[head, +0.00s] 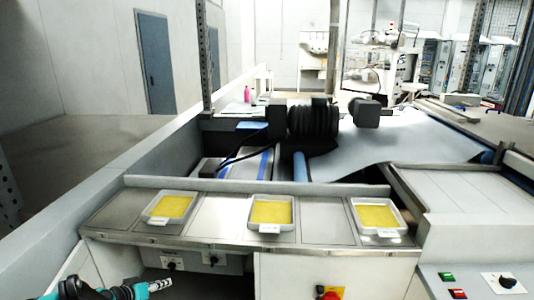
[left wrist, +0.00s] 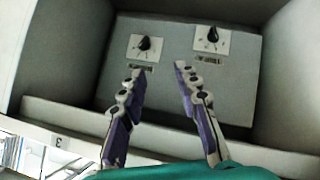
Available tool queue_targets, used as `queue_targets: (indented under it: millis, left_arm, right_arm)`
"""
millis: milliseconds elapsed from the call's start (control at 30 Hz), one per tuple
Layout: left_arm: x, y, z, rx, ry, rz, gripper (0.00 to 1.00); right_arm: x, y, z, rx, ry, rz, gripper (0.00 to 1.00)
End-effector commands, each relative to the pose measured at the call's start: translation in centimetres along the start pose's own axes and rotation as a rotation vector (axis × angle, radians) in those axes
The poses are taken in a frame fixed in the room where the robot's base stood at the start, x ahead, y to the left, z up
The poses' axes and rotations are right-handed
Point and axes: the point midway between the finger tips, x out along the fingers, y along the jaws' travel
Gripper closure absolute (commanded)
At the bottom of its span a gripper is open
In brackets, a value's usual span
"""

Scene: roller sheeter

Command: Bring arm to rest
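My left gripper (head: 148,288) is low at the bottom left of the head view, in front of the machine's front panel and below its worktop. In the left wrist view my left gripper (left wrist: 160,72) has its two purple-and-grey fingers spread apart with nothing between them. Behind the fingers is a grey panel with two black knobs, a left knob (left wrist: 145,44) and a right knob (left wrist: 212,34). The fingers appear apart from the knobs. My right gripper is in neither view.
Trays with yellow contents stand on the metal worktop: left (head: 172,206), middle (head: 270,212) and right (head: 378,216). A red emergency button (head: 330,294) is on the front panel. The sheeter's black roller unit (head: 313,122) stands behind. Open floor (head: 80,155) lies at the left.

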Motion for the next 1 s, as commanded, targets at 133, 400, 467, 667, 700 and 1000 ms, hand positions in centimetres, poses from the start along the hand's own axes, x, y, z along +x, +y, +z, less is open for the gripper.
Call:
queue_targets:
  millis: [133,400,467,667,700,1000]
  left_arm:
    - [-3.6,7.0,-0.5,0.023,-0.085,-0.031,0.68]
    - [-11.3,16.6,2.3,0.074,-0.198,-0.112,0.68]
    - [-13.1,18.2,3.4,0.089,-0.216,-0.133,0.68]
    - [-18.9,22.1,8.1,0.141,-0.256,-0.203,0.68]
    - [-19.9,22.5,9.2,0.153,-0.261,-0.217,0.68]
    - [-24.3,23.4,14.4,0.209,-0.266,-0.286,0.68]
  right_arm:
    - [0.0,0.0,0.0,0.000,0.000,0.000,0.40]
    - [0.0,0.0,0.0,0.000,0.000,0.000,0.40]
    - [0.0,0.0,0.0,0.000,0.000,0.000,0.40]
    - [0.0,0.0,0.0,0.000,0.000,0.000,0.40]
    - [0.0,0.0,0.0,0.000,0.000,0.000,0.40]
    - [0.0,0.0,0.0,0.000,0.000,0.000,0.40]
